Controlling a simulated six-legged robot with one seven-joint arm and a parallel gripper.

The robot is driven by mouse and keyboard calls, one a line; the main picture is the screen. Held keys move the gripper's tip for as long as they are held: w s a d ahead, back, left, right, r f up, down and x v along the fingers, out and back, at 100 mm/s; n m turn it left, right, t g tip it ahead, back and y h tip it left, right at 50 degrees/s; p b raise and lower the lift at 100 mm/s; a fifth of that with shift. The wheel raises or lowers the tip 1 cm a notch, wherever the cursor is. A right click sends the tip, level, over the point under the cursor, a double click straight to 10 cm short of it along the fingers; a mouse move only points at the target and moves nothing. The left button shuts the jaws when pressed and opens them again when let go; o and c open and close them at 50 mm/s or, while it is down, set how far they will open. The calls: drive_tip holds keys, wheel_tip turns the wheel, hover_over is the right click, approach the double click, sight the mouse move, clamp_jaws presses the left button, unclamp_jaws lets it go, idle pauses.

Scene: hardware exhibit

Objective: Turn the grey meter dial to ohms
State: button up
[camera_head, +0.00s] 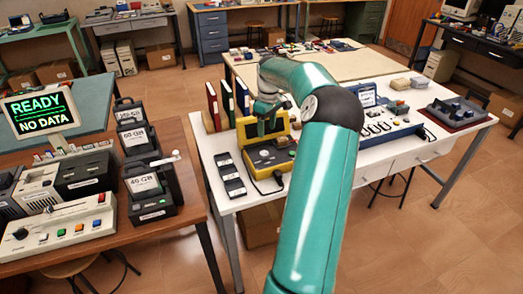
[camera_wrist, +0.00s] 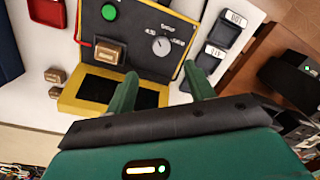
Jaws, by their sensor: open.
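The yellow meter case (camera_head: 250,157) lies open on the white table (camera_head: 222,141). In the wrist view its dark panel (camera_wrist: 127,57) carries a small round grey dial (camera_wrist: 162,46), with small labels around it that I cannot read surely. Which label the dial points to is too small to tell. My gripper (camera_wrist: 161,71) is open and empty. Its two green fingers are on either side of the dial's near edge, apart from it in the picture. In the head view my gripper (camera_head: 265,122) is over the case, and my arm hides part of the table.
A green button (camera_wrist: 109,12) and a tan block (camera_wrist: 109,51) sit on the panel left of the dial. A blue-and-white instrument (camera_head: 378,127) is to the right.

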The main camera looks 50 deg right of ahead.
sight(265, 153)
drive_tip(key=f, duration=1)
drive_tip(key=shift+w+a+f, duration=0.15)
drive_tip(key=shift+a+f, duration=0.2)
drive_tip(key=shift+a, duration=0.05)
drive_tip(key=c, duration=1)
